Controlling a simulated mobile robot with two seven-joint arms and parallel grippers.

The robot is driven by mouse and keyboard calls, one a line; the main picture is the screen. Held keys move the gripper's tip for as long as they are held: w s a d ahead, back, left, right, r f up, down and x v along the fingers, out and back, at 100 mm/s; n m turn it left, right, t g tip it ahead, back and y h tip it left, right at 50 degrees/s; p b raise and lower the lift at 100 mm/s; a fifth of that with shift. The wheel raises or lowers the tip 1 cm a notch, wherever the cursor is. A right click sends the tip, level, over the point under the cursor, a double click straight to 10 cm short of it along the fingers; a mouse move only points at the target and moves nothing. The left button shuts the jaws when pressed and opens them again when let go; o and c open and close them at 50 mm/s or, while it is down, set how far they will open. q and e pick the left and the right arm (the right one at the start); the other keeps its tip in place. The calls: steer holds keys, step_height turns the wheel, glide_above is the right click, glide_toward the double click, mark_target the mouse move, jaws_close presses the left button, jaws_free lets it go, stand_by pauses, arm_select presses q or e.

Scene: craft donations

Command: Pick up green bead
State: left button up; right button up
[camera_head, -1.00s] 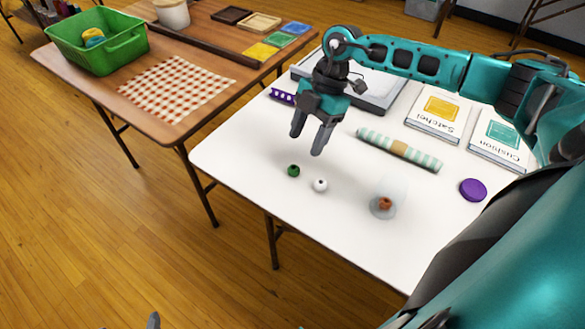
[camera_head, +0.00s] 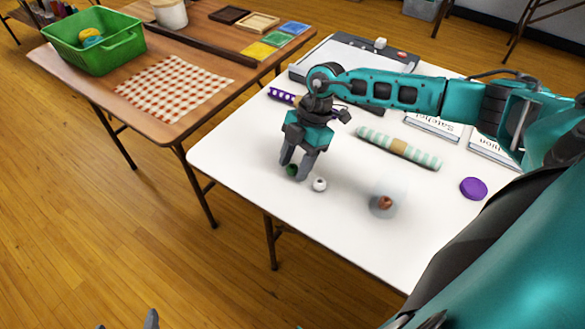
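The small green bead (camera_head: 292,170) lies on the white table (camera_head: 245,158) near its left edge. My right gripper (camera_head: 294,172) points down with its fingertips around the bead, low at the table top. The fingers stand apart, one on each side of the bead; I cannot tell whether they touch it. Part of the bead is hidden by the fingers. A white bead (camera_head: 320,184) lies just right of the right fingertip. My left gripper (camera_head: 128,325) shows only as dark tips at the bottom edge.
A clear cup with a brown bead (camera_head: 384,203) and a purple disc (camera_head: 473,188) stand to the right. A striped roll (camera_head: 398,148) lies behind. A wooden table with a green basket (camera_head: 112,53) and checked cloth (camera_head: 174,88) stands at left.

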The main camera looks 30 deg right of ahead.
jaws_close()
stand_by(0.3)
